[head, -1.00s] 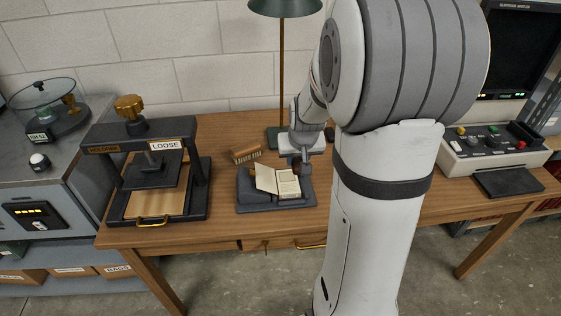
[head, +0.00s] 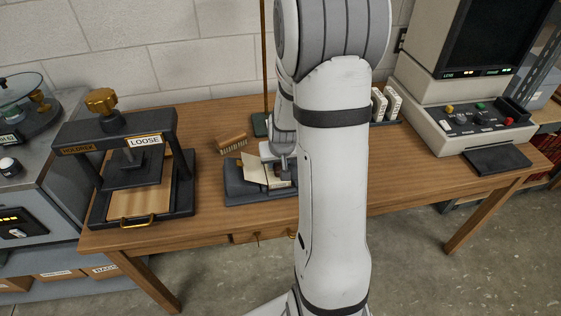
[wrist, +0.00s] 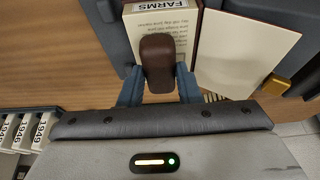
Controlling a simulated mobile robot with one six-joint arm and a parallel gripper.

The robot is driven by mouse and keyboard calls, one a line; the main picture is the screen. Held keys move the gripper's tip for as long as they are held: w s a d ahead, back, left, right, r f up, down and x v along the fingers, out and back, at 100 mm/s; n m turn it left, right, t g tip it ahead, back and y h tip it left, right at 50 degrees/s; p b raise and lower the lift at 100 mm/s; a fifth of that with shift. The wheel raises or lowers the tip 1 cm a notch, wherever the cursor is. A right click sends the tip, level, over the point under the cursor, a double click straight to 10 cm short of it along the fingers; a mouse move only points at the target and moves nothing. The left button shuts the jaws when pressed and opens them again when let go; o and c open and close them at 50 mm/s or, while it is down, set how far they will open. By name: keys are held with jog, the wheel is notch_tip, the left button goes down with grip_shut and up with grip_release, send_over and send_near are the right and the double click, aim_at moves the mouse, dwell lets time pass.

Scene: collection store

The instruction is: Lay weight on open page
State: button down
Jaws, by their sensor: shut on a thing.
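An open book lies on a dark grey cradle (head: 238,192) on the wooden table. Its raised left leaf (head: 255,170) shows pale in the head view. In the wrist view the book's printed page (wrist: 185,20) carries a "FARMS" label, and the blank leaf (wrist: 240,52) is to its right. My gripper (wrist: 158,90) is shut on a brown rounded weight (wrist: 157,60). The weight overlaps the printed page in the wrist view; I cannot tell whether it touches it. In the head view my gripper (head: 283,160) covers much of the right page, and the weight is hidden.
A wooden brush (head: 232,142) lies behind the cradle. A black press (head: 160,150) marked "LOOSE" stands at left. White labelled boxes (head: 385,103) and a console with a screen (head: 475,125) stand to the right. A lamp post (head: 264,70) rises behind. Bare table shows right of my arm.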

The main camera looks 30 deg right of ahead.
jog(key=shift+f, duration=0.25)
jog(key=c, duration=1.1)
grip_release()
jog(key=shift+s+r, duration=0.1)
jog(key=shift+o, duration=0.2)
jog(key=shift+r, duration=0.1)
